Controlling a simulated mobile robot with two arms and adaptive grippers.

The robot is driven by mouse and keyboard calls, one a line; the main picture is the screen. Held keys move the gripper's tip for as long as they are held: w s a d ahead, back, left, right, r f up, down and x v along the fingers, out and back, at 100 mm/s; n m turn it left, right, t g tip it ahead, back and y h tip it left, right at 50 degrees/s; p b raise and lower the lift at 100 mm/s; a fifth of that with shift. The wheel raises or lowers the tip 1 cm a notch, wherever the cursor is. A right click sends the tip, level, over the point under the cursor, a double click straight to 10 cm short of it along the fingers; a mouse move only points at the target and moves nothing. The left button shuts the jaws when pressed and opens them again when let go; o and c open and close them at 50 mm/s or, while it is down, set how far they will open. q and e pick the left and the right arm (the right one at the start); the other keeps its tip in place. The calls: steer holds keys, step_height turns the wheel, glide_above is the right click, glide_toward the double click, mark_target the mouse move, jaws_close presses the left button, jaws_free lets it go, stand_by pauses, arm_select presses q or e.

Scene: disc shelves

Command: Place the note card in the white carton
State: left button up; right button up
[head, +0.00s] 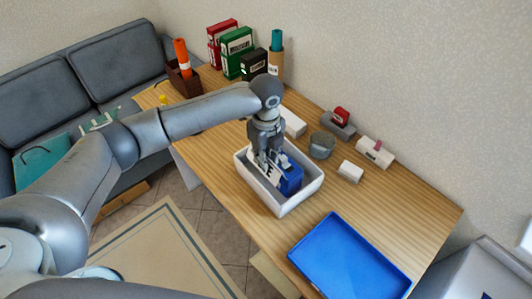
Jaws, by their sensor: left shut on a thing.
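The white carton (310,194) is an open-topped white box on the wooden table, near its front left edge. My left gripper (266,168) points down into the carton from above. It is shut on a thin pale piece with dark marks (272,175), which looks like the note card, low between the carton's walls. The fingers partly cover it, and I cannot tell whether it touches the carton floor. A blue box (292,178) with a white patch stands in the carton just right of the gripper. My right gripper is not in view.
A blue tray (348,262) lies at the front right. A grey round pot (321,145), a small white block (350,171) and a white box (375,152) stand right of the carton. Upright boxes (237,52) line the back. Bare table lies between carton and tray.

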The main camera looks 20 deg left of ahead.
arm_select(q)
steer(key=o, duration=0.7)
step_height(320, 180, up, 13)
steer(key=b, duration=0.3)
steer(key=shift+d, duration=0.1)
stand_by(0.3)
